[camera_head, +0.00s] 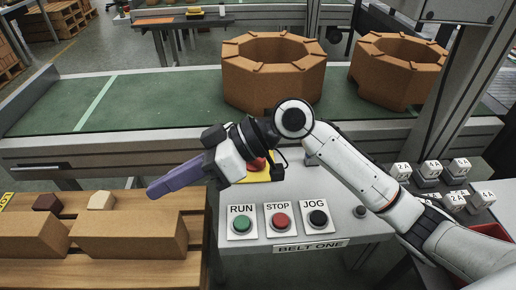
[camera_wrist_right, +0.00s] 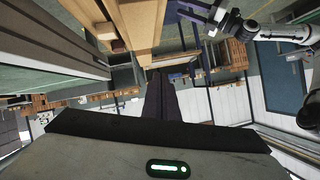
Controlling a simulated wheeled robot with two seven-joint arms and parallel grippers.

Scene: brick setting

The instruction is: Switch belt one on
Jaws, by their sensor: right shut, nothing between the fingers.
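The control panel marked BELT ONE (camera_head: 311,246) carries a green RUN button (camera_head: 242,224), a red STOP button (camera_head: 281,221) and a black JOG button (camera_head: 318,218). Behind them is a red button on a yellow plate (camera_head: 262,174), partly hidden by my right wrist. My right gripper (camera_head: 150,192) has purple fingers, shut and empty, pointing left, above the bricks and away from the buttons. Its dark fingers also show in the right wrist view (camera_wrist_right: 160,95). What looks like my left arm's gripper (camera_wrist_right: 208,16) is at the top of that view, its jaws unclear.
The green belt (camera_head: 150,100) runs behind the panel with two brown octagonal blocks (camera_head: 272,75) (camera_head: 397,72) on it. Large tan bricks (camera_head: 130,234) lie at the left on wood. Small labelled white blocks (camera_head: 433,168) stand at the right.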

